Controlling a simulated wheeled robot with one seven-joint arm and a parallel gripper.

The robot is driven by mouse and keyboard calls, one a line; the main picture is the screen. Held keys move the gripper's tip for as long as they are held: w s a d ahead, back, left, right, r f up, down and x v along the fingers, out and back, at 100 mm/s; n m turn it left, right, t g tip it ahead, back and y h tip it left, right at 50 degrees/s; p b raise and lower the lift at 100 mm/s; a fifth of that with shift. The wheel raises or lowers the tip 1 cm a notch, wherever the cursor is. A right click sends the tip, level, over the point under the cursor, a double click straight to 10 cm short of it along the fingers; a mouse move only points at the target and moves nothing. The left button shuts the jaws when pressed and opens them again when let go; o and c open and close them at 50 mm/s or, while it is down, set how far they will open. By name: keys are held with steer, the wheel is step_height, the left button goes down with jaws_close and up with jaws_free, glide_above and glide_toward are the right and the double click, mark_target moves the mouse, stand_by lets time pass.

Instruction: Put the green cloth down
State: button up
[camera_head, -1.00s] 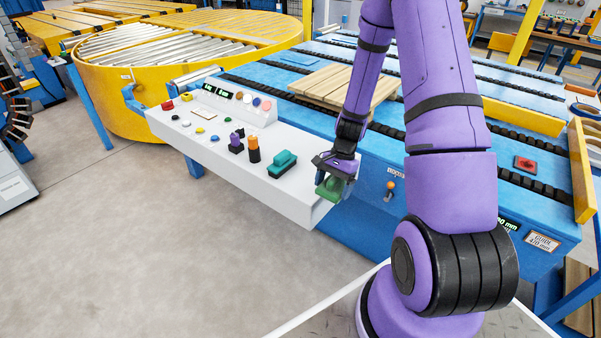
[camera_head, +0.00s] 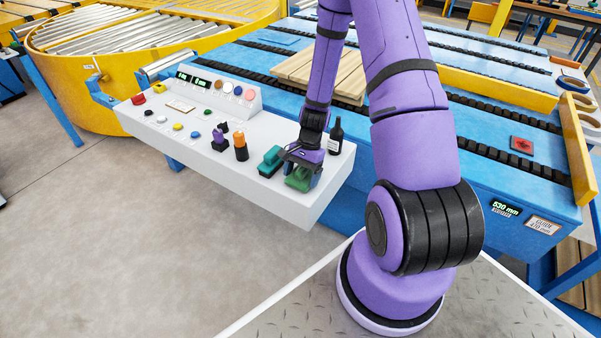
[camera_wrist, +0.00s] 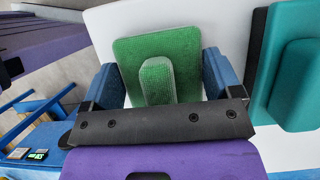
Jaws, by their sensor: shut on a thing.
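The green cloth (camera_head: 299,180) is in my gripper (camera_head: 301,172), over the right end of the white console (camera_head: 215,160) in the head view. In the wrist view the green cloth (camera_wrist: 147,55) shows flat with a raised ridge, and this ridge lies between the two blue fingers of my gripper (camera_wrist: 158,80). My gripper is shut on the cloth. The white console top lies behind the cloth in the wrist view; whether the cloth touches it I cannot tell.
A teal block with a dark base (camera_head: 270,161) sits just left of my gripper. An orange-and-black cylinder (camera_head: 240,146) and a purple item (camera_head: 219,140) stand further left. A dark bottle (camera_head: 336,136) stands right of my gripper, near the blue conveyor (camera_head: 470,135). The console's front strip is clear.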

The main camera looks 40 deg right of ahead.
steer(key=shift+f, duration=0.15)
steer(key=o, duration=0.7)
steer(key=v, duration=1.2)
steer(key=a+r+n+t+h, duration=0.1)
steer(key=a+r+n+h, duration=0.2)
steer(key=r, duration=0.8)
steer(key=s+a+r+n+t, duration=0.2)
steer(key=s+a+r+n, duration=0.25)
steer(key=r, duration=0.45)
steer(key=s+a+r+n+t, duration=0.1)
steer(key=s+a+r+n, duration=0.2)
steer(key=s+a+r, duration=0.45)
steer(key=s+r+n+t, duration=0.1)
steer(key=s+r, duration=0.1)
steer(key=s+r+n+t+h, duration=0.1)
steer(key=s+r, duration=0.1)
steer(key=s, duration=0.1)
steer(key=s+r+n+t, duration=0.1)
steer(key=s+r, duration=0.1)
steer(key=s, duration=0.1)
steer(key=shift+d+r+n, duration=0.1)
steer(key=shift+d+n, duration=0.15)
steer(key=shift+d, duration=0.05)
